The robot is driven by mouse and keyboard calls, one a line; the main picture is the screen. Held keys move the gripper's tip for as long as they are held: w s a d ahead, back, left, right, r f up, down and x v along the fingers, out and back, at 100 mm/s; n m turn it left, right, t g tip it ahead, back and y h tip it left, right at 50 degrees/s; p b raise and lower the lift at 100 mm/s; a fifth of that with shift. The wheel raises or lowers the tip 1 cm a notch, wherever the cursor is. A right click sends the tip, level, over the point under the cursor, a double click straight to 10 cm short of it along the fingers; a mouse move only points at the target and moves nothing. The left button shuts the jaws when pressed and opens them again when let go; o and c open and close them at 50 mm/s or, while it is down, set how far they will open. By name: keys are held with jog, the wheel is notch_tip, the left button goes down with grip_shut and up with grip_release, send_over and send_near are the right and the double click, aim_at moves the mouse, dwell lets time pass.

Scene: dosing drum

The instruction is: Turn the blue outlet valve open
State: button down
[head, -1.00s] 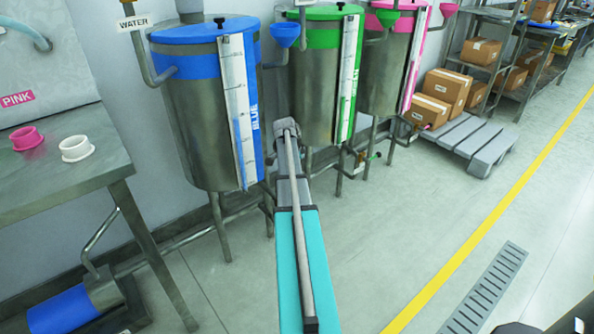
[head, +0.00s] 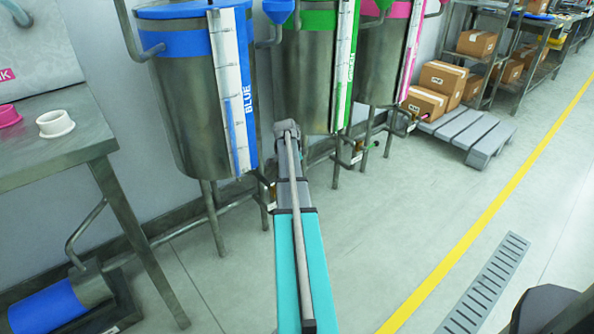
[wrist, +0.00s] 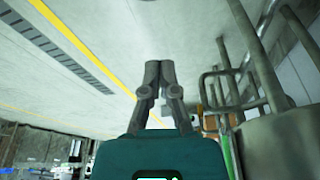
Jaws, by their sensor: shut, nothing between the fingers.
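The blue drum (head: 185,115) is a steel tank on legs with a blue band and a gauge strip marked BLUE (head: 233,90). Its outlet piping (head: 237,203) runs low beneath it, partly behind my arm. I cannot make out the blue outlet valve itself in either view; my arm covers part of that area. My gripper (wrist: 158,68) is shut and empty in the wrist view, with its fingertips together over bare floor. Bent pipes and drum legs (wrist: 255,60) stand to its right, apart from it.
The green drum (head: 305,85) and pink drum (head: 382,65) stand to the right. A steel table (head: 60,130) and a motor with a blue end (head: 50,305) are at left.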

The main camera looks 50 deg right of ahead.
jog(key=a, duration=0.1)
jog(key=w+a, duration=0.1)
jog(key=a, duration=0.1)
jog(key=shift+w+a+f, duration=0.1)
jog(key=shift+w+a, duration=0.2)
jog(key=shift+w, duration=0.05)
jog(key=shift+s+d, duration=0.1)
